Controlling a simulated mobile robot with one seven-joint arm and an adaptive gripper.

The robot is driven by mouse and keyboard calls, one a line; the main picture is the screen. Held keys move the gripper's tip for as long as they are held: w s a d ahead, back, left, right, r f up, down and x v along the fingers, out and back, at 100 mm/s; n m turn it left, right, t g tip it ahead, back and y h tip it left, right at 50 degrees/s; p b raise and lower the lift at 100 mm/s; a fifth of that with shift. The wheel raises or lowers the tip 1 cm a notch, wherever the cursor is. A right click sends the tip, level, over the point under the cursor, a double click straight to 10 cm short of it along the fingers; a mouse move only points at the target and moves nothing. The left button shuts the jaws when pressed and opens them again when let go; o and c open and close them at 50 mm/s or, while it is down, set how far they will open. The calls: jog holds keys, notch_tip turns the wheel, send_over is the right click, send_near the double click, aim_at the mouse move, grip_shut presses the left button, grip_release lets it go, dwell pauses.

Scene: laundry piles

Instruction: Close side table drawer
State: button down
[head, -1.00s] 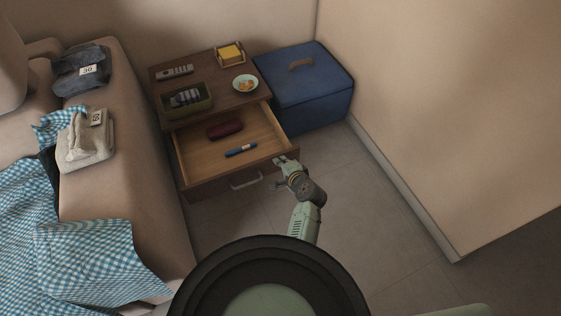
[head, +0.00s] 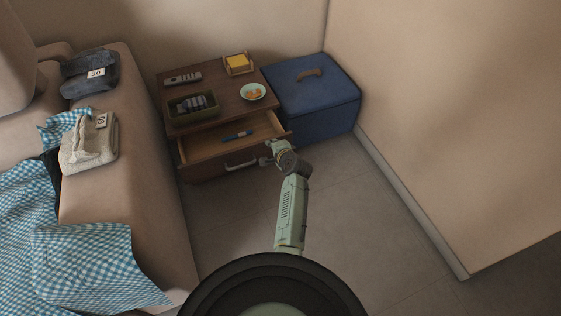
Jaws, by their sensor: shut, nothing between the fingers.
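The wooden side table (head: 225,92) stands between the sofa and a blue box. Its drawer (head: 195,152) is part way out, with a blue pen-like item (head: 237,136) on the drawer floor. The drawer front has a pale bar handle (head: 241,163). My gripper (head: 270,150) is shut and empty, at the right end of the drawer front. It looks to be against the front, but exact contact is hard to tell. The back of the drawer is hidden under the table top.
The beige sofa (head: 150,190) with folded clothes is close on the left. The blue lidded box (head: 318,105) stands right of the table. On the table top are a remote (head: 183,79), a dark green tray (head: 168,109), a bowl (head: 252,92) and a yellow-filled holder (head: 238,64). Floor right is clear.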

jog(key=w+a+b, duration=0.1)
jog(key=w, duration=0.2)
jog(key=w+a+b, duration=0.1)
jog(key=w, duration=0.2)
jog(key=w+a+b, duration=0.1)
jog(key=w+b, duration=0.1)
jog(key=w, duration=0.2)
jog(key=shift+a, duration=0.15)
